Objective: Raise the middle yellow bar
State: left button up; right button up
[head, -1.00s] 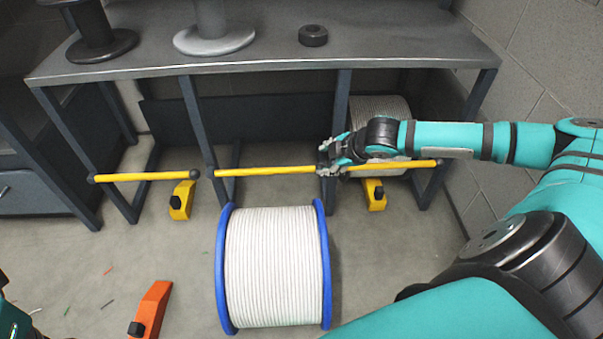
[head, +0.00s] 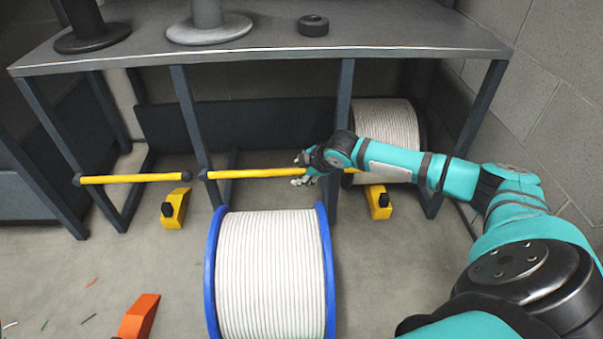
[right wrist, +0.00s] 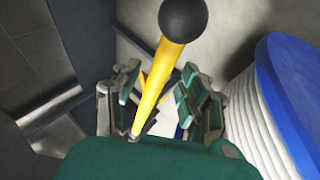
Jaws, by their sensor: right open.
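The middle yellow bar (head: 250,173) lies level across the front of the rack, low under its top. Its left end has a dark round knob, and its right end is hidden by my right gripper. My right gripper (head: 304,170) is at that right end, with its arm coming in from the right. In the right wrist view the yellow bar (right wrist: 155,85) with its black ball end runs between the open fingers of the gripper (right wrist: 160,98). I cannot tell whether they touch it. My left gripper is not in view.
A large blue-flanged cable drum (head: 270,275) stands on the floor before the middle bar. Another yellow bar (head: 135,179) is at the left. Yellow wedges (head: 174,210) and an orange wedge (head: 138,318) lie on the floor. A white drum (head: 388,130) sits inside the rack.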

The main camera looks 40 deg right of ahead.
grip_shut()
dwell(0.3)
